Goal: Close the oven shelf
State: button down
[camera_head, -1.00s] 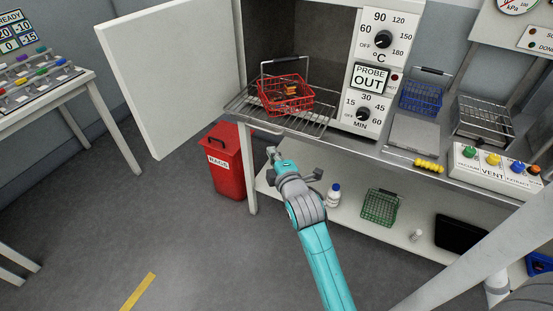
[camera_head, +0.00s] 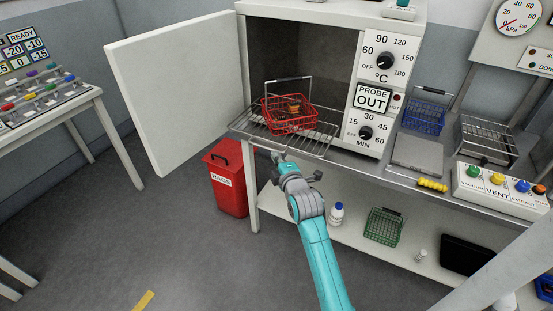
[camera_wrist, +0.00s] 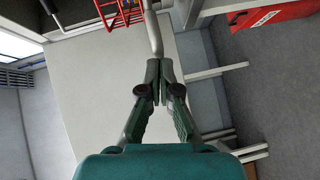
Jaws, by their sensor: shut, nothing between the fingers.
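The wire oven shelf (camera_head: 251,125) is pulled out of the open oven (camera_head: 350,75) and juts past its front. A red wire basket (camera_head: 289,114) with a raised handle stands on it, holding a small orange-brown item. My gripper (camera_head: 277,156) is just below and in front of the shelf's front edge in the head view. In the wrist view its fingertips (camera_wrist: 159,66) are together and empty, close to a grey metal bar (camera_wrist: 153,32) that seems to be part of the shelf. I cannot tell whether they touch it. Part of the red basket (camera_wrist: 120,12) shows above.
The white oven door (camera_head: 180,95) stands wide open at the left. A red rags bin (camera_head: 228,180) stands on the floor under it. The lower bench shelf holds a white bottle (camera_head: 336,214) and a green basket (camera_head: 384,225). The floor in front is clear.

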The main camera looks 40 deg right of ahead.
jog(key=shift+d, duration=0.1)
jog(key=w+d, duration=0.2)
jog(key=d, duration=0.5)
jog(key=w+d, duration=0.3)
jog(key=d, duration=0.5)
jog(key=w+d, duration=0.3)
jog(key=d, duration=0.4)
jog(key=shift+d, duration=0.2)
jog(key=shift+w+d+r, duration=0.1)
jog(key=shift+d+r, duration=0.05)
jog(key=shift+d, duration=0.25)
jog(key=shift+r, duration=0.1)
